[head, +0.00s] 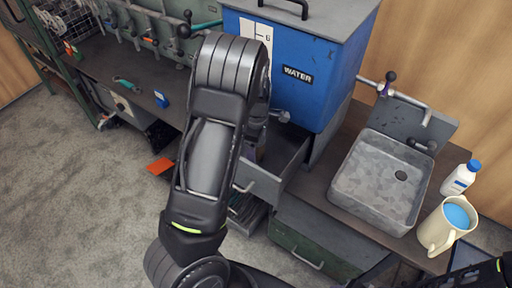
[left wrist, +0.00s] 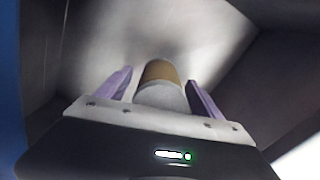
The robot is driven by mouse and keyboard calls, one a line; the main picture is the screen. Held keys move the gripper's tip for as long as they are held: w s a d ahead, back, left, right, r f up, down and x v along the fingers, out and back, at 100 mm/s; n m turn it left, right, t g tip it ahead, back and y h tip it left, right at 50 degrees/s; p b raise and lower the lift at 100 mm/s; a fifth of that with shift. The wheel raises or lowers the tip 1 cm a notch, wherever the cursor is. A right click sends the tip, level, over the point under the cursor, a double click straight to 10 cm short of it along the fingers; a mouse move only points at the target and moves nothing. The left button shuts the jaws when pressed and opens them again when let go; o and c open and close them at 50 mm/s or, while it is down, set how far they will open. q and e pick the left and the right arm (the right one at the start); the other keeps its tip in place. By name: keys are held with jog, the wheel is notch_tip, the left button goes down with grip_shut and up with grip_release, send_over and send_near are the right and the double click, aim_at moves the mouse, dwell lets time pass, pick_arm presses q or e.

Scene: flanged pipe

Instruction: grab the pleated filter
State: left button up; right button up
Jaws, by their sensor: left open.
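The pleated filter (left wrist: 160,80) shows in the left wrist view as a short cylinder with a tan-brown side and a pale grey end. Its pleats are too blurred to make out. My left gripper (left wrist: 160,77) is open, with one purple finger on each side of the filter. Whether the fingers touch it I cannot tell. In the head view my left arm reaches to the open grey drawer (head: 290,150) under the blue water tank, and the arm hides most of the gripper and the filter. My right gripper is not in view.
The blue water tank (head: 290,60) stands just above the drawer. Metal drawer walls (left wrist: 235,85) surround my left gripper closely. A grey sink (head: 375,185), a white bottle (head: 459,180) and a cream jug (head: 440,232) are at the right.

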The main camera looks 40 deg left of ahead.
pick_arm(q)
jog(key=shift+c, duration=0.3)
jog(key=c, duration=1.5)
jog(key=shift+r, duration=0.15)
jog(key=shift+r, duration=0.85)
notch_tip(320, 180, up, 16)
jog(key=p, duration=0.1)
jog(key=s+p, duration=0.1)
jog(key=s, duration=1.7)
jog(key=shift+d+p, duration=0.2)
jog(key=shift+p, duration=0.15)
